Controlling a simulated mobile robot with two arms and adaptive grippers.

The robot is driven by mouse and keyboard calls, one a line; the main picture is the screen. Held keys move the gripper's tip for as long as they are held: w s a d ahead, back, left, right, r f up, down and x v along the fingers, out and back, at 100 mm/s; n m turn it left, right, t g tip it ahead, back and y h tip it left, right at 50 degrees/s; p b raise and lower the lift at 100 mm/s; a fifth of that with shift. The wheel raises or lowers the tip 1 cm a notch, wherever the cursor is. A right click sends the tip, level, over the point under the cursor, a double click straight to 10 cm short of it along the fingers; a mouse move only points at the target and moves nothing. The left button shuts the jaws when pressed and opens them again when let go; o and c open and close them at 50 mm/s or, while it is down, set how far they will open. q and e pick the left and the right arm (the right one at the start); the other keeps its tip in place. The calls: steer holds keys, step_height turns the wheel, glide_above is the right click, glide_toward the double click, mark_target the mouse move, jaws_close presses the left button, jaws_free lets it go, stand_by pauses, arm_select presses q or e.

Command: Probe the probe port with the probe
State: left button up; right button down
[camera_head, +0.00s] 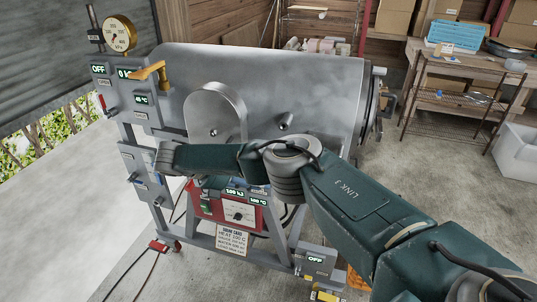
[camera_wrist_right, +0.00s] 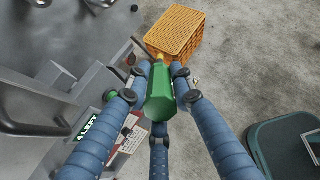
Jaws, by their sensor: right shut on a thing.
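The probe (camera_wrist_right: 160,100) has a green handle and a short brass-coloured tip, seen in the right wrist view. My right gripper (camera_wrist_right: 160,92) has its blue fingers closed around the handle. In that view the tip points up toward an orange crate, with floor beside it. In the head view my right arm reaches left across the front of a grey drum machine (camera_head: 300,75), and I cannot make out the probe. A small round fitting (camera_head: 284,123) shows on the drum; I cannot tell whether it is the probe port. My left gripper is not in view.
The orange crate (camera_wrist_right: 176,32) stands on the floor beside the machine. A red control box (camera_head: 232,212) is below the drum. A gauge (camera_head: 119,34) and an orange lever (camera_head: 150,72) are at upper left. A workbench (camera_head: 470,62) stands at back right. Open floor lies between.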

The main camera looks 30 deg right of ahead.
steer(key=shift+w+d+n+t+h, duration=0.25)
steer(key=shift+d+n+t, duration=0.1)
steer(key=shift+n+t, duration=0.2)
steer(key=shift+w+d+n+t+h, duration=0.15)
steer(key=shift+d+n+t+h, duration=0.15)
steer(key=shift+n+t, duration=0.2)
steer(key=w+d+r+n+t+h+p, duration=0.1)
steer(key=w+d+r+n+t, duration=0.2)
steer(key=t, duration=0.8)
steer(key=d+r+n, duration=0.2)
steer(key=n, duration=0.2)
steer(key=shift+h+p, duration=0.35)
steer(key=shift+p, duration=0.05)
steer(key=shift+b+x, duration=0.4)
steer(key=shift+x, duration=2.45)
steer(key=shift+s+p, duration=0.1)
steer(key=shift+p, duration=0.9)
